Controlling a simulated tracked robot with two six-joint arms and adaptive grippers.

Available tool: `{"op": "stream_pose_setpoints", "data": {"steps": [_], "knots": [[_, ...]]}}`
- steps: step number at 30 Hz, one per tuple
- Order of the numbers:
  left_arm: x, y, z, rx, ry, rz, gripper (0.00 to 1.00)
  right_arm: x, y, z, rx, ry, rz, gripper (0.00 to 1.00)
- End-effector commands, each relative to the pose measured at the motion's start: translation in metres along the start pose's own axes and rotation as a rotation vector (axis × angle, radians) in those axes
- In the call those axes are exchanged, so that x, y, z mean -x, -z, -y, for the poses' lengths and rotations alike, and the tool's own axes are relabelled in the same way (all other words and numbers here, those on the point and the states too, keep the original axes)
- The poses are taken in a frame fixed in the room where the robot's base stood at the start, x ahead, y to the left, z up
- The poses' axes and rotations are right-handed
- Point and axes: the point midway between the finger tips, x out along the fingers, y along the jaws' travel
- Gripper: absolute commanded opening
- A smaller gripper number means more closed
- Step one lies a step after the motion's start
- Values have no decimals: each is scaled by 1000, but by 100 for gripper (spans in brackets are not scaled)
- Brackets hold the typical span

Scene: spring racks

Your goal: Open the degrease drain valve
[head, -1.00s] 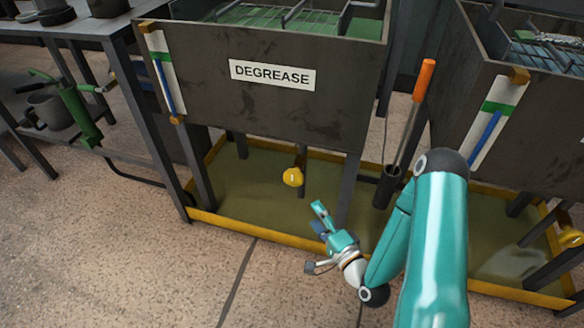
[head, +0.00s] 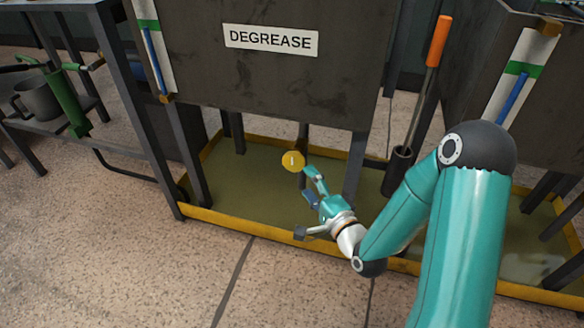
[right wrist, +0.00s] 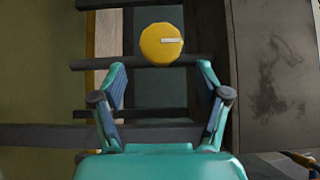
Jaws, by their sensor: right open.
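The degrease drain valve is a round yellow knob (head: 292,161) under the dark tank labelled DEGREASE (head: 271,40). In the right wrist view the knob (right wrist: 162,45) shows a pale line mark on its face, lying nearly level in that picture. My right gripper (head: 312,184) is open and empty, just below and right of the knob in the head view. In the right wrist view its two fingers (right wrist: 160,88) stand apart, with the knob beyond and between their tips. I see no contact. My left gripper is not in view.
A yellow-rimmed drip tray (head: 240,224) lies below the tank. Grey legs (head: 357,165) stand close to my right arm. An orange-handled tool (head: 438,42) stands in a dark holder (head: 398,172) at right.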

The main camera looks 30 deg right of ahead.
Motion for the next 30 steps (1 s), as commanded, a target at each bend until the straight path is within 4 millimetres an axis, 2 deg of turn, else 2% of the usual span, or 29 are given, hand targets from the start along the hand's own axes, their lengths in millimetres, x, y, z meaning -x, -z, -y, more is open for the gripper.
{"op": "stream_pose_setpoints", "data": {"steps": [3,9,15,21,29,30], "knots": [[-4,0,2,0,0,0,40,-29,-1,0,3,6,3,74],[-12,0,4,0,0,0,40,-71,-1,-1,2,3,1,74],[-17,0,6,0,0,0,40,-100,0,-1,2,0,0,74],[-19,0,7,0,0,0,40,-111,0,0,1,-1,-1,74],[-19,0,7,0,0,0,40,-112,1,0,1,-1,-1,74],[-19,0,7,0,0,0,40,-112,1,0,1,-1,-1,69]]}}
